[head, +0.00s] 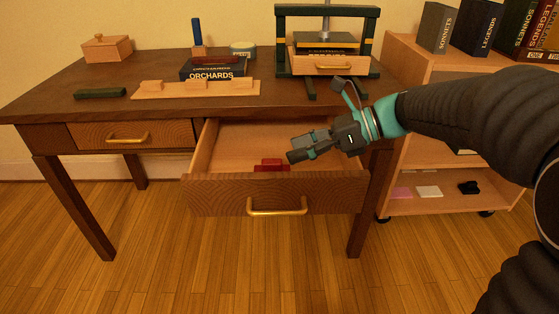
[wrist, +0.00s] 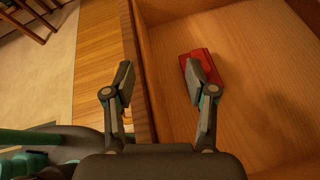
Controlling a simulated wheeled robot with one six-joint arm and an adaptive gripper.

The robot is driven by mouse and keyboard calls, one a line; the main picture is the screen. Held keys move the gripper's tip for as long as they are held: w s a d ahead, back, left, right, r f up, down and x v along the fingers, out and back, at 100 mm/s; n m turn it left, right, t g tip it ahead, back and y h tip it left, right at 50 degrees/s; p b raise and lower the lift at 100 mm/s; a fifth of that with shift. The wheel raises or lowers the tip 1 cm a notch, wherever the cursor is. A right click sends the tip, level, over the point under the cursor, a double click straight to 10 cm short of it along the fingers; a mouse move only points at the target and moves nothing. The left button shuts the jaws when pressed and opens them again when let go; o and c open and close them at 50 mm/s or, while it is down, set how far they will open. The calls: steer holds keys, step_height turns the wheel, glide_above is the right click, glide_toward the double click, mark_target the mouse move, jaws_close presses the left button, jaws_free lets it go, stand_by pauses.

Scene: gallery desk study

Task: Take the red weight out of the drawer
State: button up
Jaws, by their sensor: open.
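The red weight (head: 271,165) lies inside the open right-hand drawer (head: 230,193), near its front wall. In the wrist view the red weight (wrist: 199,66) rests on the drawer floor, partly covered by my right-hand finger. My gripper (head: 297,150) is over the drawer, above and to the right of the weight in the head view. In the wrist view my gripper (wrist: 163,85) is open and empty. Its fingers straddle the drawer's front wall in the picture, with the weight beyond the right finger. The height of the fingertips above the weight is hard to tell.
The left drawer (head: 130,134) is shut. The desk top (head: 150,72) holds a wooden box (head: 107,48), an ORCHARDS book (head: 212,72), a wooden rack (head: 190,90) and a dark green bar (head: 100,93). A press (head: 327,50) stands at the back right. A shelf cart (head: 440,207) stands right.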

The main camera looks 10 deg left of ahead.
mark_target(274, 161)
steer(key=w+f+n, duration=0.1)
steer(key=f, duration=0.1)
steer(key=w+a+f+n+g+b, duration=0.1)
steer(key=w+f, duration=0.1)
steer(key=w+a+f+n+b, duration=0.1)
steer(key=w+f, duration=0.1)
steer(key=shift+w, duration=0.2)
steer(key=shift+a+f+n, duration=0.2)
steer(key=shift+a+n, duration=0.05)
steer(key=shift+n, duration=0.05)
steer(key=shift+b+x, duration=0.4)
steer(key=shift+x, duration=3.15)
steer(key=shift+w+r, duration=0.15)
steer(key=shift+r, duration=0.05)
jaws_close()
